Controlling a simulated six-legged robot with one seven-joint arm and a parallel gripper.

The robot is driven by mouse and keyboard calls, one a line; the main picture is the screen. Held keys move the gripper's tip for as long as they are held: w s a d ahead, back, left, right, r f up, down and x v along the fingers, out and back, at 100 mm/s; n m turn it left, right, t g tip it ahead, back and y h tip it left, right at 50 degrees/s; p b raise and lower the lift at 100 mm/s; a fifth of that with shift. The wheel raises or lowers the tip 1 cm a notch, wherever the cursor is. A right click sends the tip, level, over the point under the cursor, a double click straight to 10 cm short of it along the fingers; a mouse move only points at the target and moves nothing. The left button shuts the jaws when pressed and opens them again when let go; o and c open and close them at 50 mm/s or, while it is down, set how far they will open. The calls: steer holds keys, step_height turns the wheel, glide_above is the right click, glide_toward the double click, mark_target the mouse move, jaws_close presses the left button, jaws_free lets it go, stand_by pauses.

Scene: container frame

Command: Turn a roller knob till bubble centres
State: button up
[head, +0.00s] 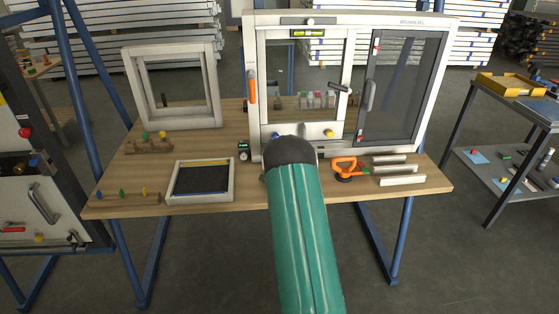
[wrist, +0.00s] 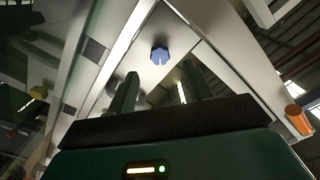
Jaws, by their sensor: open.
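A blue knob (head: 276,136) sits on the bottom rail of the white window sash, left of a yellow knob (head: 329,133). I see no contact. In the head view my green arm hides the gripper. A yellow-green level (head: 308,33) is on the top rail; its bubble is too small to judge.
An orange handle (head: 251,87) is on the frame's left side, and a dark lever handle (head: 340,87) sticks out at the sash's right. A grey door (head: 402,85) adjoins. Orange clamp (head: 347,168), pale bars (head: 402,180) and a dark-filled tray (head: 229,180) lie on the wooden bench (head: 130,205).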

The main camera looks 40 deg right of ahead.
steer(key=v, duration=0.8)
steer(key=shift+w, duration=0.1)
steer(key=shift+w+a+r, duration=0.15)
steer(key=shift+a+r, duration=0.05)
steer(key=shift+r, duration=0.05)
steer(key=s+a+r+n+g+y, duration=0.2)
steer(key=s+a+r+n+y, duration=0.15)
steer(key=a+r, duration=0.7)
steer(key=s+a+r+n+g+y, duration=0.3)
steer(key=a+r, duration=0.5)
steer(key=a, duration=0.6)
steer(key=s+a+n+g+y, duration=0.1)
steer(key=s+a+n, duration=0.1)
steer(key=s+a, duration=0.3)
steer(key=s+a+r+n+g+y, duration=0.1)
steer(key=s+a, duration=0.5)
steer(key=s, duration=0.6)
steer(key=s+a+r+n+g+y, duration=0.1)
steer(key=s+a+n+g, duration=0.1)
steer(key=s+a+n, duration=0.3)
steer(key=s+a, duration=0.1)
steer(key=s, duration=0.3)
steer(key=shift+s, duration=0.35)
